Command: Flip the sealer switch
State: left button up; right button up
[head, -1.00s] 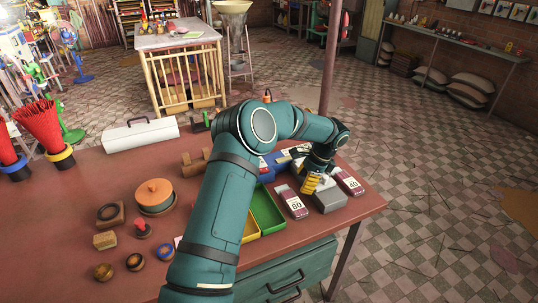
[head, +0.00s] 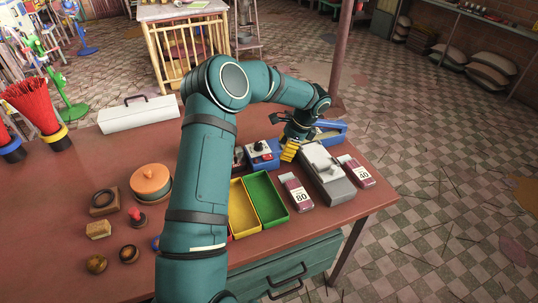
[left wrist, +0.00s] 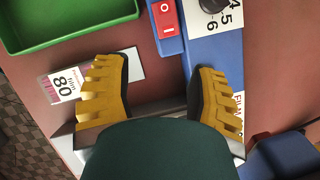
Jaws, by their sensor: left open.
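The sealer (head: 262,160) is a blue box with a white dial plate and black knob, at the back of the red-brown table. In the left wrist view its blue body (left wrist: 213,50) carries a red rocker switch (left wrist: 166,17) at the top, beside the numbered dial. My left gripper (head: 289,151) is open and empty, at the sealer's right side. In the left wrist view its yellow fingers (left wrist: 163,75) point up the picture, with the switch beyond the tips and between their lines. I cannot tell whether a finger touches the sealer. My right gripper is not in view.
A grey-topped device (head: 327,178) stands right of the sealer, between two cartons marked 80 (head: 297,192) and 40 (head: 357,172). A green tray (head: 268,204) and a yellow tray (head: 242,211) lie in front. A white toolbox (head: 138,115) stands at back left.

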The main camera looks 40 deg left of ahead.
aim_at(268, 156)
pick_arm(q)
jog(key=s+a, duration=0.2)
jog(key=shift+s+a, duration=0.15)
jog(key=shift+a, duration=0.2)
jog(key=shift+x, duration=0.95)
jog(key=shift+s+a+f+b, duration=0.25)
jog(key=shift+a+f+b, duration=0.1)
jog(key=shift+f, duration=0.15)
